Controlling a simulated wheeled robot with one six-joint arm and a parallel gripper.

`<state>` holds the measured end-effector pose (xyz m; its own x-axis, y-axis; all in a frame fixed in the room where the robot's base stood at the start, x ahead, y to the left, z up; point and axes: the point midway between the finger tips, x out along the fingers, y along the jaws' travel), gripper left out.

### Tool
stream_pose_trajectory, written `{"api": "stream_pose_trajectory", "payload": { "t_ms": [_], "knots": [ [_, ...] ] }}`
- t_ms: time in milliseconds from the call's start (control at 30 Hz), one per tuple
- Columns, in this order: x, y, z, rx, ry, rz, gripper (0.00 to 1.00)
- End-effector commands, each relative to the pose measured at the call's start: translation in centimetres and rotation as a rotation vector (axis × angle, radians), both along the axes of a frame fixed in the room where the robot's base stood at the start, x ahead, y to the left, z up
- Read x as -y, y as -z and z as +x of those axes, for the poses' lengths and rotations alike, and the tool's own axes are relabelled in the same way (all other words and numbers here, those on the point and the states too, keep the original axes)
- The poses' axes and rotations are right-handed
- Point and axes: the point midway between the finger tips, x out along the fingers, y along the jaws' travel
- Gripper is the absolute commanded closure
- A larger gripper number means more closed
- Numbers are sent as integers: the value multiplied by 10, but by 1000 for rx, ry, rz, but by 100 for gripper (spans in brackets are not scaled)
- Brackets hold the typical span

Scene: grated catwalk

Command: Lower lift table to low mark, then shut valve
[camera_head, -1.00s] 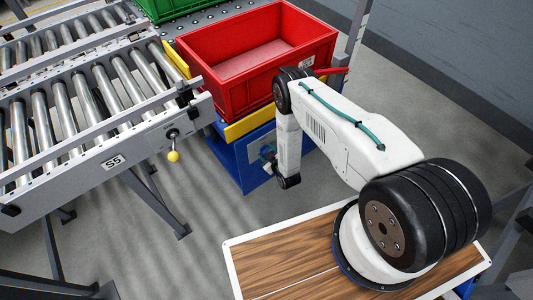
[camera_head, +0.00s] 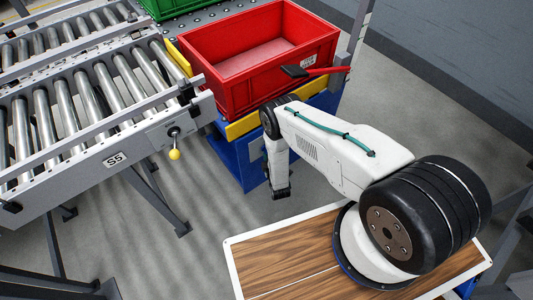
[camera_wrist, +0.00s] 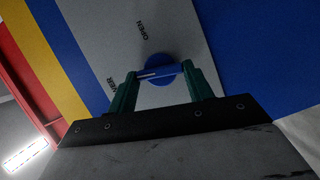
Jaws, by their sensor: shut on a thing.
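The valve is a round blue knob (camera_wrist: 161,71) with a white line, on a grey panel (camera_wrist: 122,42) in the wrist view. My gripper (camera_wrist: 160,72) has its green fingers on either side of the knob, shut on it. The panel reads OPEN above the knob and a partly hidden word ending in WER to the left. The line lies roughly across the picture. The blue lift table (camera_head: 228,158) with yellow edge (camera_head: 245,125) carries a red crate (camera_head: 228,94) in the head view. My arm hides the knob there.
A roller conveyor (camera_head: 85,110) marked S5 stands left of the table, with a yellow-balled lever (camera_head: 175,154). A green crate (camera_head: 170,8) is behind. A red bar with a black end (camera_head: 295,71) shows by a grey post (camera_head: 345,75) at right.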

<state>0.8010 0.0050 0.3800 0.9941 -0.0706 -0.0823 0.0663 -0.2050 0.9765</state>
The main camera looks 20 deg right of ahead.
Motion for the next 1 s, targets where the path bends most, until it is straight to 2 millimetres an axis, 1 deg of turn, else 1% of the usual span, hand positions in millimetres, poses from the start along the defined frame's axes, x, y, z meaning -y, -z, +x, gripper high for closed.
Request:
{"api": "stream_pose_trajectory", "payload": {
  "t_ms": [33,200,400,967,1000],
  "knots": [
    [-2,3,-3,6,-5,-31,72],
    [-2,3,-2,37,-6,-125,72],
    [-2,4,-3,57,-5,-192,72],
    [-1,4,-3,67,-4,-223,72],
    [-1,4,-2,67,-4,-223,46]
  ]
}}
